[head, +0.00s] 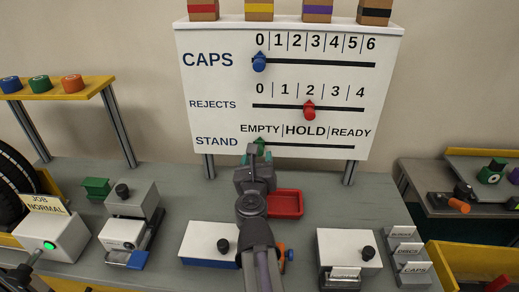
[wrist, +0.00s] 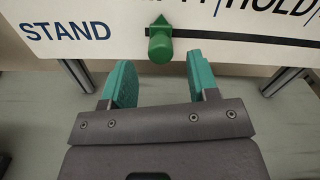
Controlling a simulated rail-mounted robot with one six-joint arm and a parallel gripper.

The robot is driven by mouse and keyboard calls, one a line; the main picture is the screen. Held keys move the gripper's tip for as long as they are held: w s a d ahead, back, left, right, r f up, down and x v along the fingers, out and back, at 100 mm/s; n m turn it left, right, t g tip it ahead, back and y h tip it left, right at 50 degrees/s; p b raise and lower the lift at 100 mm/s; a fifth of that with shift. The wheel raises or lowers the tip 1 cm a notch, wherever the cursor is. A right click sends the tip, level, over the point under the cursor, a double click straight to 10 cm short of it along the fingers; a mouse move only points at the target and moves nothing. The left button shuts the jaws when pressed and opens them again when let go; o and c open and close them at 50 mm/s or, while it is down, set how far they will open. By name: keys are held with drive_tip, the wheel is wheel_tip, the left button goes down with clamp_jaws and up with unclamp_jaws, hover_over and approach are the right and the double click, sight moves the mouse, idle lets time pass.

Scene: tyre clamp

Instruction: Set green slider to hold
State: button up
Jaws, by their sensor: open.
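The green slider (head: 261,144) sits on the STAND track of the white board (head: 190,90), under the word EMPTY at the track's left end. In the wrist view the green slider (wrist: 160,42) shows as a knob with an upward pointer. HOLD is to its right along the dark track (wrist: 240,39). My gripper (head: 256,158) is just below the slider in the head view. In the wrist view my gripper (wrist: 160,78) has its two teal fingers apart, with nothing between them. The slider lies beyond the fingertips, roughly centred between them. I see no contact.
A blue slider (head: 259,62) is at CAPS 0 and a red slider (head: 309,111) is at REJECTS 2. A red tray (head: 286,204) lies on the bench below the board. White-topped fixtures (head: 348,248) stand along the bench front.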

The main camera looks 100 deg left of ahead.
drive_tip(key=a, duration=0.5)
drive_tip(key=shift+s+a, duration=0.15)
drive_tip(key=shift+a, duration=0.1)
clamp_jaws()
